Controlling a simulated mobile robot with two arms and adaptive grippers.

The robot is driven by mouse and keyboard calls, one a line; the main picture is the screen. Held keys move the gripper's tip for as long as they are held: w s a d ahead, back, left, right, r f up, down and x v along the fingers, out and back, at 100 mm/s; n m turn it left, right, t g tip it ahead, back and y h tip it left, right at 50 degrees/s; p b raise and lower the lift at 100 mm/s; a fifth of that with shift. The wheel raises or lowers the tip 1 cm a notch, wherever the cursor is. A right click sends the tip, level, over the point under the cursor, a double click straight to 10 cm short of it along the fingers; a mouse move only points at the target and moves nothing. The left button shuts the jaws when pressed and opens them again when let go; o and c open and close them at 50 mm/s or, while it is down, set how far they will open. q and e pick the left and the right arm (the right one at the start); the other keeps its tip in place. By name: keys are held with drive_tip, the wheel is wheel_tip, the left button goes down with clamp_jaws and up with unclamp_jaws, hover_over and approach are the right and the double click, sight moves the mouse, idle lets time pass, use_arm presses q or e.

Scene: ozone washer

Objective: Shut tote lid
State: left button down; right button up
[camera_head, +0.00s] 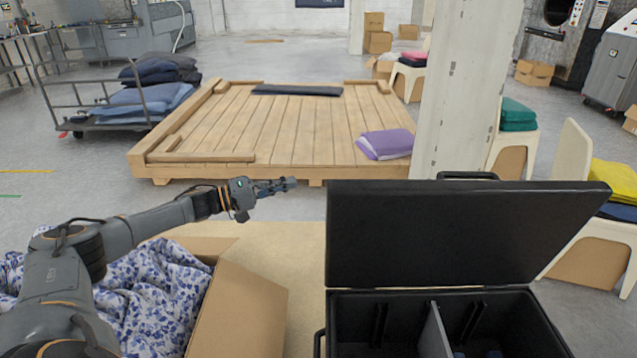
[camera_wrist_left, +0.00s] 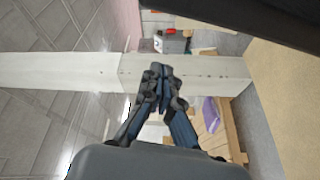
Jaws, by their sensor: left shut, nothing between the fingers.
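The black tote (camera_head: 345,337) stands at the front right in the head view, with a grey divider and dark compartments inside. Its black lid (camera_head: 465,232) stands open, raised nearly upright along the far side. My left gripper (camera_head: 288,184) is shut and empty, held left of the lid's upper left corner and apart from it. In the left wrist view the fingers (camera_wrist_left: 158,72) are together, and a dark panel, apparently the lid (camera_wrist_left: 250,18), crosses the top right. My right gripper is not in view.
An open cardboard box (camera_head: 240,310) with blue-and-white patterned cloth (camera_head: 160,295) is left of the tote. A wooden platform (camera_head: 270,125) with a purple folded cloth (camera_head: 385,145) lies beyond. A pale pillar (camera_head: 462,90) rises behind the lid. A white chair (camera_head: 575,160) stands right.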

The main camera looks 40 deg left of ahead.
use_arm(q)
drive_tip(key=w+d+r+h+p, duration=0.1)
drive_tip(key=w+d+r, duration=0.3)
drive_tip(key=w+d, duration=0.25)
drive_tip(key=s, duration=0.1)
drive_tip(key=s+d+f, duration=0.1)
drive_tip(key=shift+s+d+f+n+p, duration=0.1)
drive_tip(key=shift+s+f+n+p, duration=0.1)
drive_tip(key=shift+s+n+p, duration=0.15)
drive_tip(key=shift+s+d, duration=0.1)
drive_tip(key=shift+s, duration=0.05)
idle(0.3)
